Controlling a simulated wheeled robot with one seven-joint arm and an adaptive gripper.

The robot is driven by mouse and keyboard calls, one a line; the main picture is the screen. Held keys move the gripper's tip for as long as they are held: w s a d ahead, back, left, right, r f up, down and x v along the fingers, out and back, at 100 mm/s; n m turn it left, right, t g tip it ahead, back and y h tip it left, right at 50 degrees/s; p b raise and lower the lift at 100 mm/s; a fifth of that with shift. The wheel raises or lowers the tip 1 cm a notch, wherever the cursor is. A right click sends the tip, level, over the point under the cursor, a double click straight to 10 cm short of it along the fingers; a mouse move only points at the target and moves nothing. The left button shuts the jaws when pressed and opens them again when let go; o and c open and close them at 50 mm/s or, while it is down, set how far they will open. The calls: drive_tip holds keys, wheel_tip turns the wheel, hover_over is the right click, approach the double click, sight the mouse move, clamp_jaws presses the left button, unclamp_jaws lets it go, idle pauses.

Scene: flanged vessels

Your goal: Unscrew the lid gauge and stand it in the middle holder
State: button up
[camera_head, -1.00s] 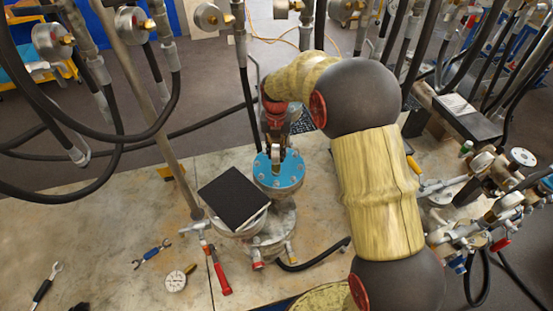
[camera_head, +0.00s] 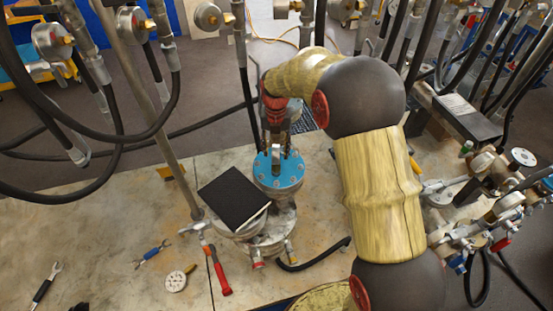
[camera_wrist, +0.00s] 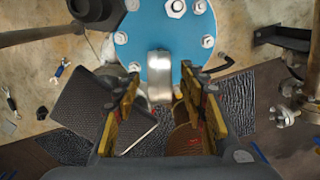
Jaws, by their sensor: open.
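The lid gauge (camera_head: 276,157) stands on the blue lid (camera_head: 291,178) of the flanged vessel. In the wrist view the gauge (camera_wrist: 160,76) shows as a bright metal piece against the blue lid (camera_wrist: 135,38) with its ring of bolts. My gripper (camera_head: 276,148) points down over the lid. In the wrist view its yellow-padded fingers (camera_wrist: 160,88) are open, one to each side of the gauge, with a gap on both sides. The gauge's dial face and thread are hidden. I cannot pick out the middle holder in these views.
A black pad (camera_head: 233,198) lies on a flange close left of the vessel. A red-handled hammer (camera_head: 219,270), a round gauge (camera_head: 176,281) and wrenches (camera_head: 151,254) lie on the table. Pipes and valves (camera_head: 480,215) crowd the right; hoses hang at the left.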

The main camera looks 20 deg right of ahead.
wheel_tip(320, 180, up, 11)
drive_tip(key=shift+f, duration=0.2)
drive_tip(key=shift+c, duration=0.4)
